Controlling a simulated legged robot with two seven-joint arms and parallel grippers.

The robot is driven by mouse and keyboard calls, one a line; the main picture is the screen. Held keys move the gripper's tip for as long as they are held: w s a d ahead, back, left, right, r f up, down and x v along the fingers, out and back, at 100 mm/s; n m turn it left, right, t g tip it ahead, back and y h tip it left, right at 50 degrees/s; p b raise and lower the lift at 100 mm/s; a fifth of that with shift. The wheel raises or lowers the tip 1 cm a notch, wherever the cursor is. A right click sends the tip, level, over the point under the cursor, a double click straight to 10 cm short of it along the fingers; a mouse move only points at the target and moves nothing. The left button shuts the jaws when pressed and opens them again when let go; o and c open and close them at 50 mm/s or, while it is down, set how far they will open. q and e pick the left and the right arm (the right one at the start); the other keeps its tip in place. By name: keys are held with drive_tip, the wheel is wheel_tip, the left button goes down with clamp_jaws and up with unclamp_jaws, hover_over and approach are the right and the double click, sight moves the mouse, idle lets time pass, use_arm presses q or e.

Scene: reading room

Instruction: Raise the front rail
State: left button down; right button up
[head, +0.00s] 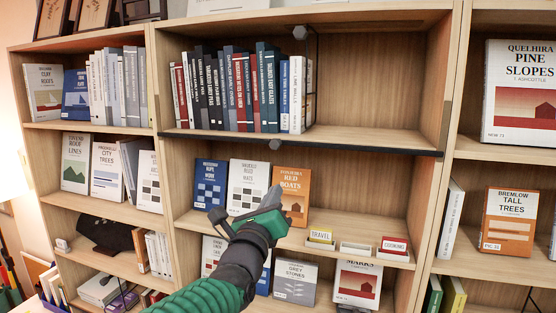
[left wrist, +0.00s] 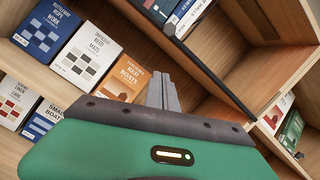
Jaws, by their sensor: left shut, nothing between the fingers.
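The front rail (head: 370,147) is a long dark bar across the front edge of the middle bay's upper shelf, below the standing books. It lies low, about level with the shelf board. A grey hexagonal knob (head: 303,142) sits at its middle. In the left wrist view the rail (left wrist: 206,73) runs diagonally beyond my fingers. My left gripper (head: 277,192) is shut and empty. It is below the rail, in front of the orange "Red Boats" book (head: 292,185), and apart from the rail. Its closed fingers (left wrist: 162,92) also show in the wrist view. My right gripper is out of view.
A row of upright books (head: 238,90) stands behind the rail, with bare shelf to their right. Face-out books (head: 210,184) stand on the shelf below, with small label boxes (head: 320,238) to the right. Another grey knob (head: 300,32) is near the bay's top.

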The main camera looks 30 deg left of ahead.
use_arm(q)
drive_tip(key=d+p+x, duration=0.1)
drive_tip(key=p+x, duration=0.4)
drive_tip(key=x, duration=0.4)
wheel_tip(320, 180, up, 14)
drive_tip(key=p, duration=0.3)
hover_over(276, 143)
drive_tip(key=s+d, duration=0.1)
drive_tip(key=shift+s+d+r, duration=0.2)
drive_tip(key=shift+s+r, duration=0.05)
